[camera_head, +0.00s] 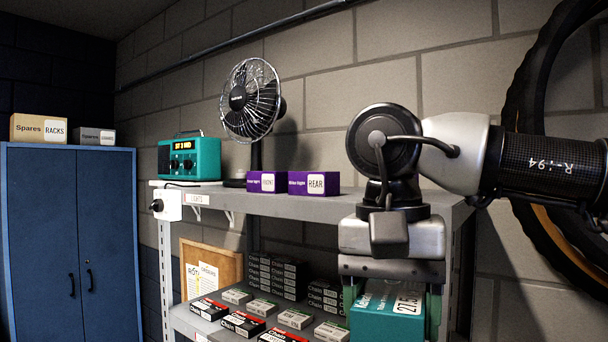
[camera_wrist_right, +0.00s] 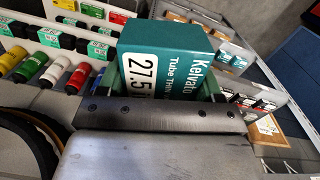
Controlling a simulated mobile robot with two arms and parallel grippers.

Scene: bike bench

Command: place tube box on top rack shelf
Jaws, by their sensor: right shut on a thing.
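The tube box is a teal box (camera_head: 386,312) with a white "27.5" label, low at the right in the head view. My right gripper (camera_head: 394,300) points down and is shut on it, with green fingers on its two sides. The box also shows between the fingers in the right wrist view (camera_wrist_right: 165,60). The top rack shelf (camera_head: 300,203) is grey metal. The box hangs below the level of this shelf, near its right end. Whether it touches the rack cannot be told. My left gripper is not in view.
Two purple light boxes (camera_head: 314,183), a black fan (camera_head: 250,105) and a teal radio (camera_head: 190,158) stand on the top shelf. Chain boxes (camera_head: 242,322) fill the shelf below. A wheel (camera_head: 530,85) hangs at right.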

